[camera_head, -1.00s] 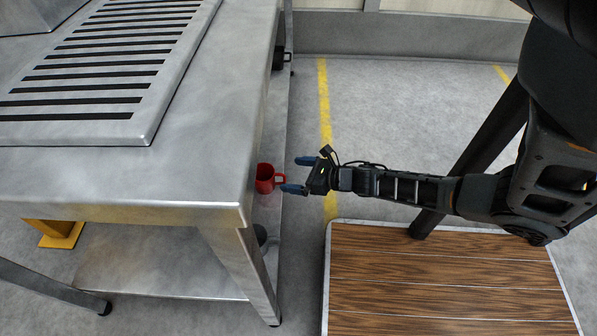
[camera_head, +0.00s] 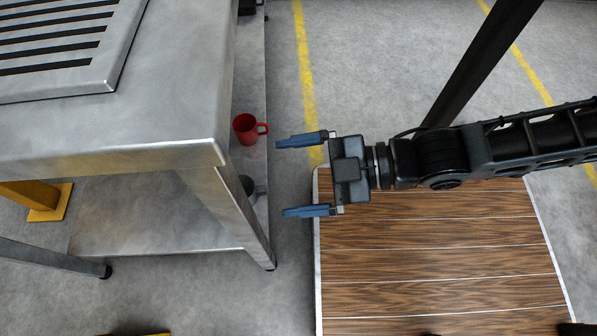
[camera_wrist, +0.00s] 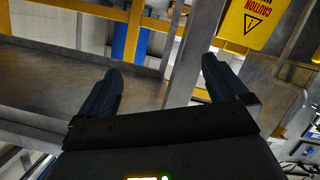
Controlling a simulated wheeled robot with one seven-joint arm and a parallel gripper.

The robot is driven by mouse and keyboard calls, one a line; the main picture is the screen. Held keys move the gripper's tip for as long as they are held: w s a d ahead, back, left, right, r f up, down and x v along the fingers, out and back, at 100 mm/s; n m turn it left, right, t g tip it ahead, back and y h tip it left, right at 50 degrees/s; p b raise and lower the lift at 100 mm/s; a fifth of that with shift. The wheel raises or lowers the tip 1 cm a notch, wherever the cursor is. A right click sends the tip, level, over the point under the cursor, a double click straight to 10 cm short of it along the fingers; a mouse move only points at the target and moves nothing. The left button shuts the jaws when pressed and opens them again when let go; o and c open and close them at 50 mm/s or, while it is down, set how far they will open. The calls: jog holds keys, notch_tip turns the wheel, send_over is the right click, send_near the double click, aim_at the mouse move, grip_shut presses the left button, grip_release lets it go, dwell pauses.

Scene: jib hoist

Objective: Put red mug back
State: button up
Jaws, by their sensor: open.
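The red mug (camera_head: 246,129) stands upright on the lower shelf of the steel table, near its right edge, with its handle towards the right. My gripper (camera_head: 292,176) is open and empty, its blue fingers pointing left. The upper finger is just right of the mug and slightly lower in the picture, apart from it; the lower finger is well below. In the wrist view my two fingers (camera_wrist: 160,88) are spread with nothing between them, and I cannot make out the mug there.
The steel table (camera_head: 150,125) with a slotted plate (camera_head: 62,75) is at left; its leg (camera_head: 232,215) stands near my lower finger. A dark object (camera_head: 247,186) is behind the leg. A wooden platform (camera_head: 430,255) lies under my arm. A yellow caution sign (camera_wrist: 252,22) shows in the wrist view.

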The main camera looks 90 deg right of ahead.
jog(key=a+r+m, duration=0.3)
jog(key=r+m, duration=0.2)
jog(key=shift+r, duration=0.15)
notch_tip(320, 180, up, 28)
jog(key=p, duration=2.7)
jog(key=shift+f+p, duration=0.2)
jog(key=shift+p, duration=0.1)
